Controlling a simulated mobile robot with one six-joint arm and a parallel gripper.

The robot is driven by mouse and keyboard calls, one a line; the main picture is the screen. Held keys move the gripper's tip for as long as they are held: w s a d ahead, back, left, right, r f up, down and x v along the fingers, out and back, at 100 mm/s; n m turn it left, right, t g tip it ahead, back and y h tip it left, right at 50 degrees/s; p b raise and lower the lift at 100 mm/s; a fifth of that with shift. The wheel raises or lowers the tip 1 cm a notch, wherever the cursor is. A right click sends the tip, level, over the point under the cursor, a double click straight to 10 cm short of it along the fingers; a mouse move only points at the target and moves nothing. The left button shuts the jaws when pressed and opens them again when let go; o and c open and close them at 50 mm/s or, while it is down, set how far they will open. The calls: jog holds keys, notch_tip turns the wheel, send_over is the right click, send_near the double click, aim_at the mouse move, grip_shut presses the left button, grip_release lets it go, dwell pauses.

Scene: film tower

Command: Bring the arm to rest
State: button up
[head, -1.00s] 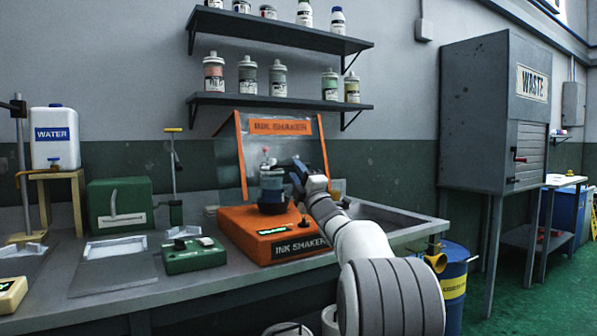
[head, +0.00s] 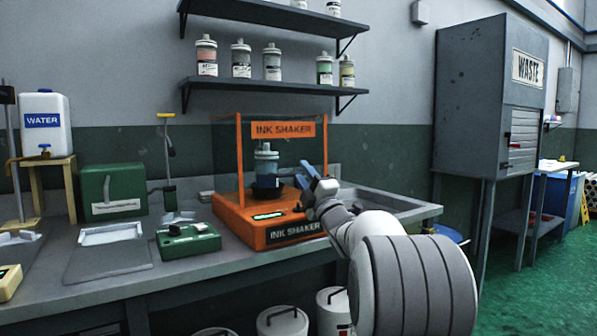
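My gripper (head: 304,180) is in front of the orange ink shaker (head: 262,233), near its right side. Its blue-grey fingers show small and from behind, so I cannot tell whether they are open or shut. My arm reaches in from the lower right. A clear jar with a grey lid (head: 265,166) stands upright in the dark holder on the shaker, apart from my gripper.
The grey workbench (head: 110,288) carries a green control box (head: 188,240), a green case (head: 113,190) and a white water tank (head: 45,124). A sink basin (head: 385,203) lies right of the shaker. Shelves of bottles (head: 265,87) hang above. A waste cabinet (head: 475,100) stands right.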

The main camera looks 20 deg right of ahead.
jog(key=shift+f, duration=0.2)
dwell(0.3)
jog(key=shift+a+r+m+h+p, duration=0.15)
jog(key=shift+r+m+h+p, duration=0.25)
jog(key=shift+r+m+p, duration=0.25)
jog(key=s+a+m+g+h+p, duration=0.1)
jog(key=s+a+m+g+p, duration=0.4)
jog(key=s+p, duration=0.6)
jog(key=s+a+m+g+h+p, duration=0.1)
jog(key=s+a+m+g+p, duration=0.4)
jog(key=s, duration=1)
jog(key=s+a+m+g+h+p, duration=0.1)
jog(key=s+a+m+g+p, duration=0.4)
jog(key=p, duration=1.2)
jog(key=s+m+g, duration=0.4)
jog(key=s+g, duration=0.2)
jog(key=s, duration=0.2)
jog(key=shift+s+a+h+p, duration=0.2)
jog(key=shift+a+h+p, duration=0.1)
jog(key=shift+a+h, duration=0.1)
jog(key=shift+f, duration=0.1)
jog(key=shift+c, duration=0.3)
